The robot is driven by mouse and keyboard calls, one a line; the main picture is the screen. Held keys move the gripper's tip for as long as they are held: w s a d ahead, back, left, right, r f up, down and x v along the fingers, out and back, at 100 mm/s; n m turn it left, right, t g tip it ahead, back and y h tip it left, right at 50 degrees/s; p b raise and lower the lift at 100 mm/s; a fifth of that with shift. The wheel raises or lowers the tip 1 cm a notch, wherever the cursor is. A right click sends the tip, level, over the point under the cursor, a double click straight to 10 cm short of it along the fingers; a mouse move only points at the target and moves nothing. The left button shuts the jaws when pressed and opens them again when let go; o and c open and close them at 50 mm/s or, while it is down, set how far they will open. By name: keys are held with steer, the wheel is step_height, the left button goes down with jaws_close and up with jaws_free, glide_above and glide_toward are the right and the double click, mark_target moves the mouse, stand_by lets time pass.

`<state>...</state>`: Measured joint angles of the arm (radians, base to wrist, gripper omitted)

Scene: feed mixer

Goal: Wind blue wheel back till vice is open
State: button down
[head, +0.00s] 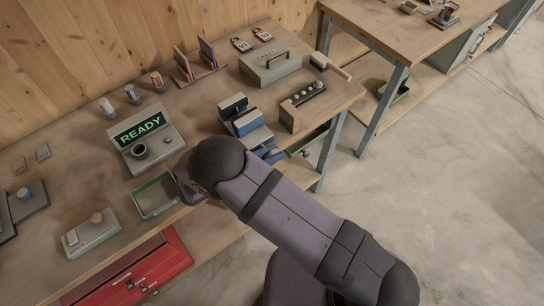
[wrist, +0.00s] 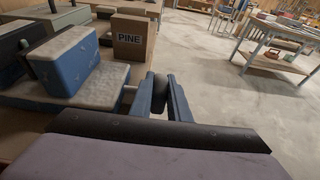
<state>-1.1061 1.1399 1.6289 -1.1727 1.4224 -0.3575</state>
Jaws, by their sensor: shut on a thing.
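The vice (head: 247,124) stands at the bench's front edge in the head view, with a blue jaw block in front and a dark one behind. In the wrist view the vice (wrist: 72,68) fills the left side, and a narrow gap shows between its jaw blocks. My gripper (wrist: 160,108) is at the vice's front side, past the bench edge. Its two fingers are shut on a small dark rounded piece (wrist: 159,86), seemingly the wheel's grip. The rest of the blue wheel is hidden or cannot be made out. In the head view my arm covers much of this spot.
A box marked PINE (wrist: 132,36) stands beyond the vice. A console reading READY (head: 144,137) and an open green tray (head: 155,196) are to the left on the bench (head: 105,150). A red drawer unit (head: 130,275) is below. Open floor lies right.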

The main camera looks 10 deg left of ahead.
mark_target(266, 157)
stand_by(0.3)
steer(key=c, duration=1.7)
jaws_free()
steer(key=shift+s+a, duration=0.1)
steer(key=shift+b+v, duration=1.55)
steer(key=shift+v, duration=2.05)
